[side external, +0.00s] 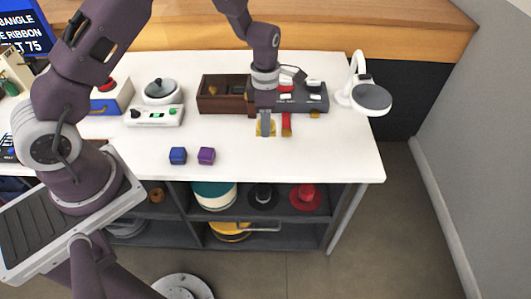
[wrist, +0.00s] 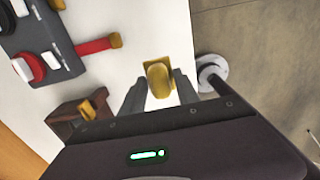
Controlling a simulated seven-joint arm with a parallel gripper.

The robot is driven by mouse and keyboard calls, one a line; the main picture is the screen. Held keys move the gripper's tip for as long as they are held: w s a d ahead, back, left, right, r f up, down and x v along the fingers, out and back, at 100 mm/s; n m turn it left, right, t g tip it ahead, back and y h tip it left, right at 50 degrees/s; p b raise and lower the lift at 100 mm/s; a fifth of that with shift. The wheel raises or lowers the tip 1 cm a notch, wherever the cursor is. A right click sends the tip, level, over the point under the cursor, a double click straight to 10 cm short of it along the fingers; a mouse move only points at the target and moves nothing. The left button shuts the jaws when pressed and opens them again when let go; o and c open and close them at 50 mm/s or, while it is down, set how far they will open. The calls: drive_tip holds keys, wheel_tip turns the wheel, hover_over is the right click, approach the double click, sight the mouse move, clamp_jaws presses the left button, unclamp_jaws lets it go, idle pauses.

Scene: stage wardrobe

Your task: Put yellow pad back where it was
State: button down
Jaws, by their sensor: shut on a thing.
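The yellow pad (side external: 266,131) is at the front of my gripper (side external: 265,124), above or on the white table, just left of a red strip. In the wrist view the pad (wrist: 151,62) is a flat yellow square with a rounded gold knob-like piece on its face. My gripper (wrist: 160,82) is shut on this piece, with one dark finger on each side. I cannot tell whether the pad touches the table top. My gripper hides part of the pad in the side view.
A dark button console (side external: 302,97) and the red strip (side external: 286,123) are close to the right. A brown compartment box (side external: 211,104) stands left. Blue (side external: 178,155) and purple (side external: 206,155) cubes lie toward the front edge. A white lamp (side external: 370,98) stands at right.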

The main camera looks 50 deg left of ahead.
wheel_tip(320, 180, down, 10)
drive_tip(key=shift+r, duration=0.2)
drive_tip(key=shift+f, duration=0.15)
drive_tip(key=c, duration=0.9)
unclamp_jaws()
